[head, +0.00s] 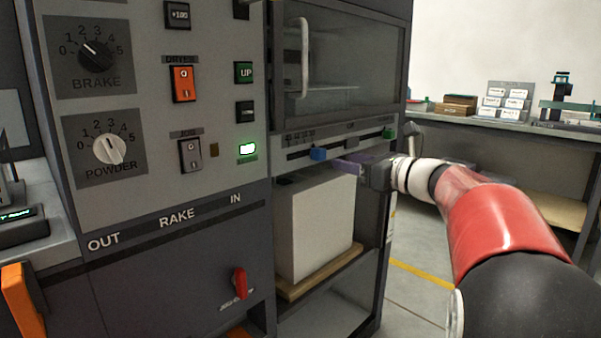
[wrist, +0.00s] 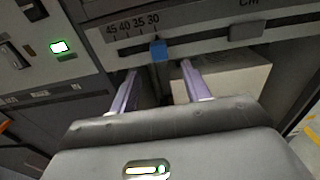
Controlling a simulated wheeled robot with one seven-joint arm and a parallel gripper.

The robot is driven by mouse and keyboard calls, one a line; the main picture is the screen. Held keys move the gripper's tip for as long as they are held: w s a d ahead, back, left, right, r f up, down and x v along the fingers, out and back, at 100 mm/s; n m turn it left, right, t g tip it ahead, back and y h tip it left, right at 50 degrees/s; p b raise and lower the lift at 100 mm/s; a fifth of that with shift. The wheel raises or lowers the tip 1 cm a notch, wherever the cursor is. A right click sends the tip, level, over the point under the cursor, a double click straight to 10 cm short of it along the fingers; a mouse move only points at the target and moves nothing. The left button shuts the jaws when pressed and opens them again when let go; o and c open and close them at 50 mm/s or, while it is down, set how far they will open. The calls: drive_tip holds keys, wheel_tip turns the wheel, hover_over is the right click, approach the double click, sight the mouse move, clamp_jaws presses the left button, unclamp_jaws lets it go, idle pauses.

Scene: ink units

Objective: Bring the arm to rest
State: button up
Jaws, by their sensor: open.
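My arm reaches in from the right in the head view, its red and white links leading to my gripper (head: 345,163) in front of the machine. In the wrist view my gripper (wrist: 159,68) has its two pale purple fingers spread apart, with nothing between them. A blue slider tab (head: 318,154) sits on the scale rail just beyond the fingertips. In the wrist view the blue tab (wrist: 158,50) lies close to the 30 mark, between and ahead of the tips. I cannot tell whether the fingers touch it.
The control panel (head: 160,210) with knobs and switches stands left of the arm; a small indicator (head: 247,149) glows green. A white box (head: 315,222) sits on a shelf below the rail. A green tab (head: 389,133) is farther right. A bench (head: 500,124) stands behind, with open floor before it.

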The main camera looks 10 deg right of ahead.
drive_tip(key=s+a+f+n+g+h, duration=0.1)
drive_tip(key=s+a+f+n+g, duration=0.1)
drive_tip(key=s+a+f+n, duration=0.3)
drive_tip(key=s+a+f+n+g+h, duration=0.1)
drive_tip(key=s+a+f+n+g, duration=0.15)
drive_tip(key=s+n, duration=0.35)
drive_tip(key=s+a+f+n+g+h, duration=0.1)
drive_tip(key=s+a+f+n+g, duration=0.2)
drive_tip(key=s+f, duration=0.35)
drive_tip(key=s+d+f+n+h, duration=0.2)
drive_tip(key=s+f+n+h, duration=0.1)
drive_tip(key=s+f+n, duration=0.2)
drive_tip(key=s+d+f+n+g+h, duration=0.1)
drive_tip(key=s+f+n+h, duration=0.3)
drive_tip(key=s+n, duration=0.5)
drive_tip(key=shift+s+d+f+n, duration=0.35)
drive_tip(key=shift+s+f, duration=0.3)
drive_tip(key=shift+s, duration=0.15)
